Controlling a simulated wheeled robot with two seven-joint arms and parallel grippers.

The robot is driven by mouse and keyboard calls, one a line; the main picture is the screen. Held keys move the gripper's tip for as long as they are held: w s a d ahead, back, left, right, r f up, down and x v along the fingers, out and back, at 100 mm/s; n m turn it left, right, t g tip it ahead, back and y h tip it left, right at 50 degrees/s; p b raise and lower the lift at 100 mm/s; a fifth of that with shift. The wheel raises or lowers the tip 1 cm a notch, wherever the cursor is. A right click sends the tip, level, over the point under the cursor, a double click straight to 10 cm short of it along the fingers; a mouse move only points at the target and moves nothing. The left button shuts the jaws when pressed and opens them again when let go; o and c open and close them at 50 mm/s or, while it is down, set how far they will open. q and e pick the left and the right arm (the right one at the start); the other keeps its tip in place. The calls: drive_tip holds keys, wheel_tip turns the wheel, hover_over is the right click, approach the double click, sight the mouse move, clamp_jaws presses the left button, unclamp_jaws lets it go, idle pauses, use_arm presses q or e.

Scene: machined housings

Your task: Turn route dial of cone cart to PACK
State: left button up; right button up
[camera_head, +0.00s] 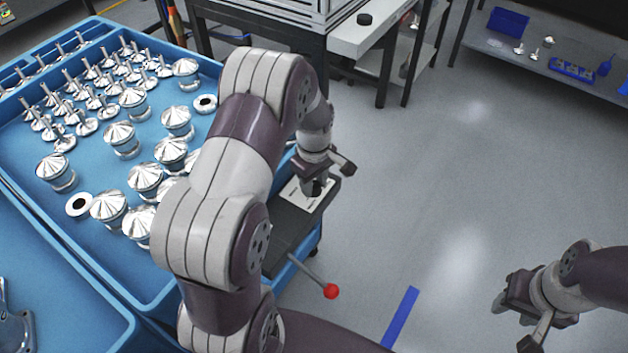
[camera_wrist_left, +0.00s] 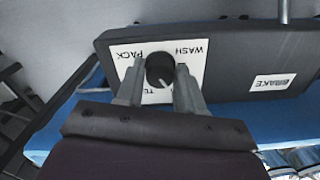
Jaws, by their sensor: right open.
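The route dial (camera_wrist_left: 160,70) is a round black knob on a white plate (camera_wrist_left: 195,75). A pale mark on the knob's lower edge points toward that lower word. My left gripper (camera_wrist_left: 160,82) has one finger on each side of the knob; whether they touch it is unclear. In the head view my left gripper (camera_head: 320,180) is over the plate on the cart's dark panel. My right gripper (camera_head: 515,320) is open and empty, over the floor.
The blue cone cart (camera_head: 95,245) holds several shiny cones and stemmed parts. A lever with a red ball (camera_head: 331,291) sticks out near the panel. A BRAKE label (camera_wrist_left: 273,82) is on the panel. Floor to the right is clear, with a blue strip (camera_head: 400,317).

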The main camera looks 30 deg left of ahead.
use_arm(q)
drive_tip(key=shift+r+m+p, duration=0.1)
drive_tip(key=shift+m+p, duration=0.65)
drive_tip(key=shift+m, duration=0.25)
drive_tip(key=m+p, duration=0.1)
drive_tip(key=m, duration=0.1)
drive_tip(key=shift+m, duration=0.3)
drive_tip(key=m+p, duration=0.3)
drive_tip(key=m, duration=0.3)
drive_tip(key=m+p, duration=0.2)
drive_tip(key=m, duration=0.4)
drive_tip(key=shift+m, duration=0.3)
drive_tip(key=m, duration=0.3)
drive_tip(key=shift+m+p, duration=0.3)
drive_tip(key=shift+p, duration=0.1)
drive_tip(key=shift+m, duration=1.5)
drive_tip(key=shift+p, duration=0.3)
